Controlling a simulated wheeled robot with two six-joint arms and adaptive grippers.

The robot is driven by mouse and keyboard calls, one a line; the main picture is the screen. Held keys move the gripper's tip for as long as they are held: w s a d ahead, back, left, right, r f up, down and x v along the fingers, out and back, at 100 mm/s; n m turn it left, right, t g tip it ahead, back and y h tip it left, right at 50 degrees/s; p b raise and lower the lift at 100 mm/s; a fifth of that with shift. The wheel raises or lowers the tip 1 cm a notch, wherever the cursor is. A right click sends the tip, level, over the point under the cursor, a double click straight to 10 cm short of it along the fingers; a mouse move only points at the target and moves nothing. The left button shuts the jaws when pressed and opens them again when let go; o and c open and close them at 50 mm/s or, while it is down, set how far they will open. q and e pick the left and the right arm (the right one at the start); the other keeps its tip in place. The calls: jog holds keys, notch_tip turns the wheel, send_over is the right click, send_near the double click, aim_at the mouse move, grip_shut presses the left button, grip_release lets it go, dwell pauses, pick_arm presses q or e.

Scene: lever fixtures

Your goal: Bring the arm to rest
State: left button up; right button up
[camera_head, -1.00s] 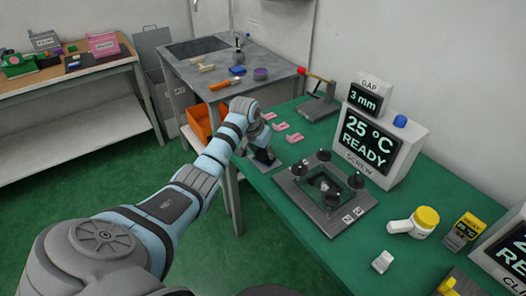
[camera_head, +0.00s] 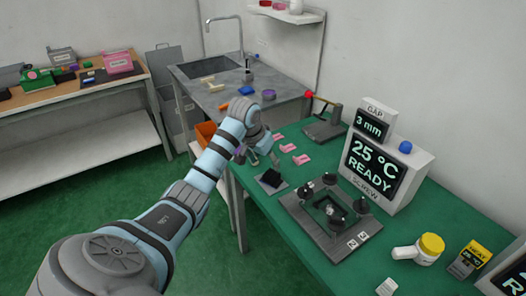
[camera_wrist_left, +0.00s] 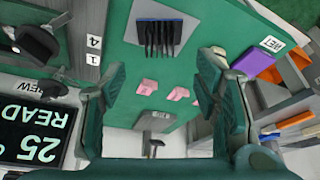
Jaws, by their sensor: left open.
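My left arm, grey and light blue, reaches from the lower left of the head view over the near edge of the green table (camera_head: 295,255). My left gripper (camera_head: 262,156) is above the table's left end, beside a black block on a grey plate (camera_head: 271,180). In the left wrist view, the gripper (camera_wrist_left: 158,88) has its two fingers wide apart, with nothing between them. The black block (camera_wrist_left: 165,32) shows there beyond the fingers, apart from them. My right gripper is not in view.
Pink pieces (camera_head: 300,159) lie right of the gripper. A grey four-knob fixture (camera_head: 330,240) and a display reading 25 °C READY (camera_head: 374,168) stand further right. A red-knobbed lever (camera_head: 322,108) is behind. A grey sink bench (camera_head: 215,95) adjoins the table.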

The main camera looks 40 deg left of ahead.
pick_arm(q)
jog(key=v, duration=0.3)
jog(key=shift+d, duration=0.1)
dwell(0.3)
